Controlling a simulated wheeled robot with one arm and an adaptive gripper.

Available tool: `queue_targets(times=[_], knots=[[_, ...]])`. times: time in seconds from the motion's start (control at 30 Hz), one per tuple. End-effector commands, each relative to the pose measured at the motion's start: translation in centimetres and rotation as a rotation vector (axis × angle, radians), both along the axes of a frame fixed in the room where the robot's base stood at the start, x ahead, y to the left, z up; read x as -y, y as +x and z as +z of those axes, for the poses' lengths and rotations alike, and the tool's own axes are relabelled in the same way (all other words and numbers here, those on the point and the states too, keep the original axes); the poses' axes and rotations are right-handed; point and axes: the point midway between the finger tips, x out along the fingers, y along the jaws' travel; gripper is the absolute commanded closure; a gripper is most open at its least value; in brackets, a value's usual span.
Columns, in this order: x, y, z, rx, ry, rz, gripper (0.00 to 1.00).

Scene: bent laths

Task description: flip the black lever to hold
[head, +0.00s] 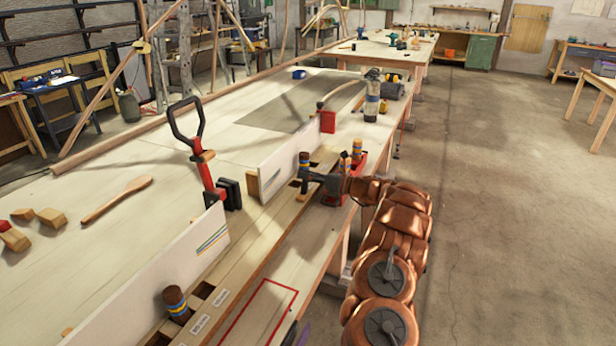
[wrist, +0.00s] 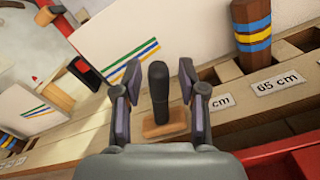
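A black lever (wrist: 158,88) on a small wooden block (wrist: 166,123) stands between the two fingers of my gripper (wrist: 157,92) in the wrist view. The fingers are open, with a gap on each side of the lever. I cannot tell how far the lever reaches between them in depth. In the head view my gripper (head: 312,179) is over the slotted wooden beam (head: 285,210) on the bench. The lever is not clear there. No "hold" mark is readable.
A striped peg (wrist: 251,35) stands beside a "65 cm" label (wrist: 277,84). White boards (head: 185,250) rise along the beam. A red lever with a black loop handle (head: 187,120) stands to the left. A red holder (head: 338,193) with pegs is close to my gripper.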

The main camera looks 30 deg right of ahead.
Motion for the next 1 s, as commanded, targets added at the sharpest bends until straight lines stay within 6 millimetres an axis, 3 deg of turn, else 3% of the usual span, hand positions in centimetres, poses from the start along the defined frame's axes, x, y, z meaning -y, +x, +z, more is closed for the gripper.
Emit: queue_targets(times=[0.47, 1.0], knots=[[0.8, -0.9, -0.1, -0.001, -0.001, 0.000, 0.54], [6.6, -8.1, -0.1, 0.000, -0.001, -0.001, 0.54]])
